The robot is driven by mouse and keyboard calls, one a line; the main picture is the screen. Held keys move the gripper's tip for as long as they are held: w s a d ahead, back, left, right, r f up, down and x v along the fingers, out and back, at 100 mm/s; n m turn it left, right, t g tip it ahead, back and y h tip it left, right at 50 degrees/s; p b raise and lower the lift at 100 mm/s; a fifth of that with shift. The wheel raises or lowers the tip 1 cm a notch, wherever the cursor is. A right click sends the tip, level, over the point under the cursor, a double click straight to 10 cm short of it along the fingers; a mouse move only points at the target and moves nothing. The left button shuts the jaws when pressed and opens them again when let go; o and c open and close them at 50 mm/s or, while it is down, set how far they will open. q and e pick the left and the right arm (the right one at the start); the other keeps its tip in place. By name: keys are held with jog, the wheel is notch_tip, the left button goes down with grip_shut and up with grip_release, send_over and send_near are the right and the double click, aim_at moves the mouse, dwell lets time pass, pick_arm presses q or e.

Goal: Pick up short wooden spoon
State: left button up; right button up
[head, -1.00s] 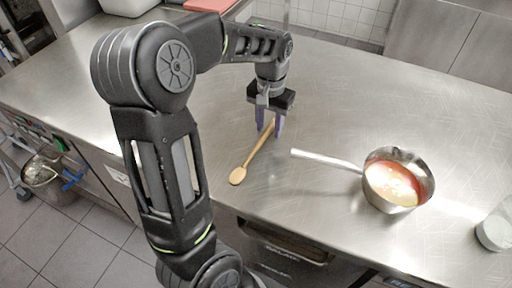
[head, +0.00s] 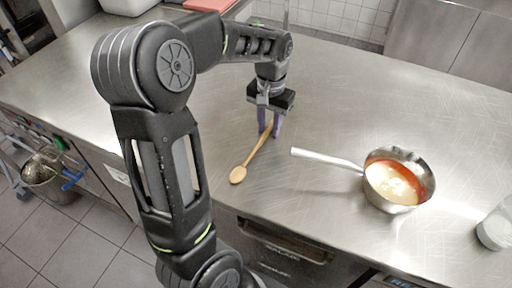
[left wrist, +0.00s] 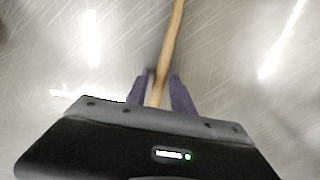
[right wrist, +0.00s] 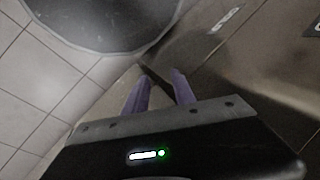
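The short wooden spoon (head: 249,160) lies on the steel counter, its bowl toward the front edge and its handle pointing away. My left gripper (head: 269,134) is above the handle end, fingers pointing down. In the left wrist view the spoon handle (left wrist: 171,42) runs between the two purple fingers (left wrist: 160,78), with narrow gaps beside it, so the gripper looks open around it. The handle's far end is hidden by the gripper. My right gripper (right wrist: 159,74) shows only in its own wrist view, with its fingers apart and nothing between them.
A steel pan (head: 398,207) with red and pale contents stands right of the spoon, its handle (head: 320,158) pointing toward it. A jar (head: 495,232) is at the right edge. The counter (head: 340,90) behind is clear. The right wrist view shows floor tiles (right wrist: 30,75).

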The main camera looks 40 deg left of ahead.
pick_arm(q)
grip_shut()
dwell(0.5)
notch_tip(320, 180, up, 10)
jog(key=shift+r, duration=0.15)
dwell(0.3)
dwell(0.6)
